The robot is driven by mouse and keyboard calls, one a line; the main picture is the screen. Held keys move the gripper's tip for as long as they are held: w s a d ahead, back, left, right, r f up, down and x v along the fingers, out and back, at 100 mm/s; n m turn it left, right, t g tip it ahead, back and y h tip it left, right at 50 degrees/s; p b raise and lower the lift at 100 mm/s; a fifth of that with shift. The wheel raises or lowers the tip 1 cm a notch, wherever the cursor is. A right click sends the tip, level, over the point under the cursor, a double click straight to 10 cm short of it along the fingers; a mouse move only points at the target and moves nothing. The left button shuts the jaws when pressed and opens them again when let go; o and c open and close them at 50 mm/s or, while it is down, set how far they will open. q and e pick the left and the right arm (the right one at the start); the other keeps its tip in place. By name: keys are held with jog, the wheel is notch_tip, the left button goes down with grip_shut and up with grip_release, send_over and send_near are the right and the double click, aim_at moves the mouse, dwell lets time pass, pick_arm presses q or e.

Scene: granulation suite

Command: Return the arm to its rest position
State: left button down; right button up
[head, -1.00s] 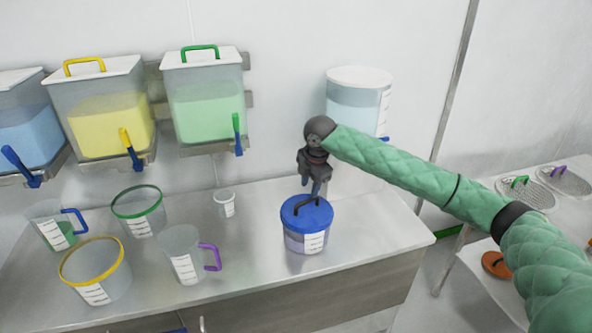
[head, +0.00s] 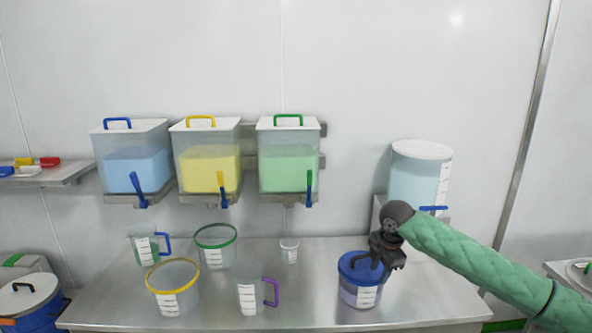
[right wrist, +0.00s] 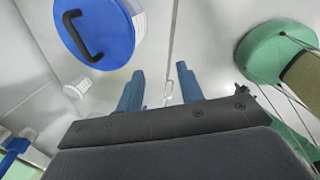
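My right gripper (head: 386,262) is at the right side of the clear tub with the blue lid (head: 347,266) on the steel bench, partly over the lid in the head view. In the right wrist view its two blue fingers (right wrist: 160,88) are apart with nothing between them. The blue lid with its dark handle (right wrist: 82,36) is off to the left there, clear of the fingers. The lid sits on the tub. My right arm comes in from the right in a green padded sleeve. My left gripper is in neither view.
Several jugs and open tubs, such as the yellow-rimmed one (head: 172,290), stand on the bench (head: 300,312). Three wall dispensers, including the green one (head: 289,165), hang behind. A large clear container (head: 418,180) stands behind my arm.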

jog(key=s+a+f+m+t+y, duration=0.1)
jog(key=s+a+f+m, duration=0.2)
jog(key=s+a+f, duration=0.55)
jog(key=s+a+f+m+y, duration=0.2)
jog(key=s+a+f+m, duration=0.3)
jog(key=s+f, duration=0.55)
jog(key=s+d+f+m+h, duration=0.15)
jog(key=s+d+m, duration=0.25)
jog(key=s, duration=0.5)
jog(key=s+d+f+m+h, duration=0.15)
jog(key=s+d+m, duration=0.25)
jog(key=s, duration=0.5)
jog(key=s+d+f+m, duration=0.2)
jog(key=s+d+m, duration=0.15)
jog(key=s, duration=0.55)
jog(key=s+a+f+x, duration=0.1)
jog(key=s+x, duration=0.2)
jog(key=x, duration=1.8)
jog(key=s+f, duration=0.3)
jog(key=f, duration=0.8)
jog(key=s+f+g, duration=0.1)
jog(key=s+f, duration=0.3)
jog(key=f, duration=0.7)
jog(key=shift+s+a+f, duration=0.25)
jog(key=shift+a+f, duration=0.1)
jog(key=shift+a, duration=0.05)
